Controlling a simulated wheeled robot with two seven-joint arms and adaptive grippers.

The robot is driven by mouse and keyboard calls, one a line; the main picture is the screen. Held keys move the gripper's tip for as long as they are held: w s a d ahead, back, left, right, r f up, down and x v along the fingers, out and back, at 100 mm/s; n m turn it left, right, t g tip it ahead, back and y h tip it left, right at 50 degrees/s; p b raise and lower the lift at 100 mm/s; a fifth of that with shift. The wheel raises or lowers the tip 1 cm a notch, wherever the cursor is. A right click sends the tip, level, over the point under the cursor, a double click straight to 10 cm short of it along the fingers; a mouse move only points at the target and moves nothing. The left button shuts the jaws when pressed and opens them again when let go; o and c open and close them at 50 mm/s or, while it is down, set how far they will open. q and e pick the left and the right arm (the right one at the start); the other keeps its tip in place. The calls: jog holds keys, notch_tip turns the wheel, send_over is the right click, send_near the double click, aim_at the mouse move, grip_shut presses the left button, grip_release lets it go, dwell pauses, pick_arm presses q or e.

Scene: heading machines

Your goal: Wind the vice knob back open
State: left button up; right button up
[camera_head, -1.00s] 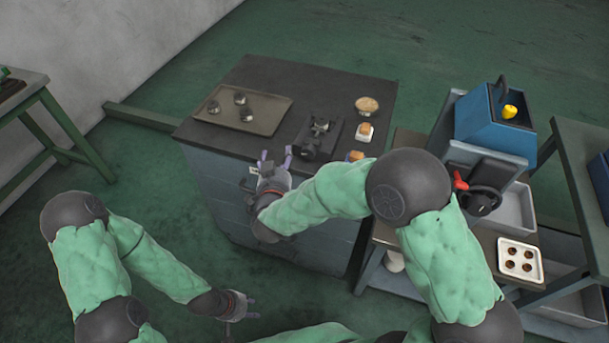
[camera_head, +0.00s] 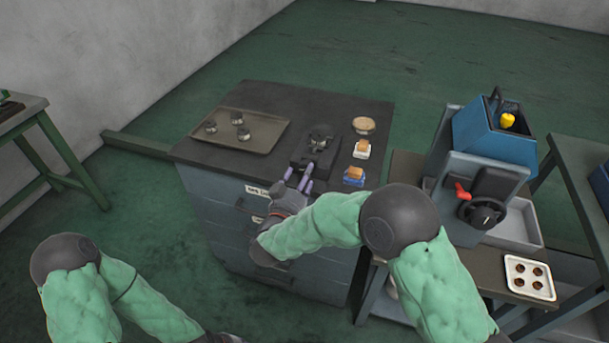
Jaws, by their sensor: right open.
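The small dark vice (camera_head: 317,150) sits on the dark top of the grey drawer cabinet (camera_head: 346,104), near its front edge. Its knob is on the near side, too small and partly hidden behind my fingers to make out. My right gripper (camera_head: 298,180) is open, its fingers pointing up at the near end of the vice. I cannot tell whether the fingertips touch the knob. My left arm hangs at the lower left, and its gripper is cut off by the bottom edge of the picture.
A tray (camera_head: 262,130) with three dark parts lies left of the vice. A round tan-topped dish (camera_head: 363,125) and two small holders with tan blocks (camera_head: 361,148) stand to its right. A blue machine with a handwheel (camera_head: 482,212) and a white tray (camera_head: 529,278) stand further right.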

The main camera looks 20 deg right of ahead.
jog(key=shift+x, duration=1.35)
jog(key=shift+c, duration=0.3)
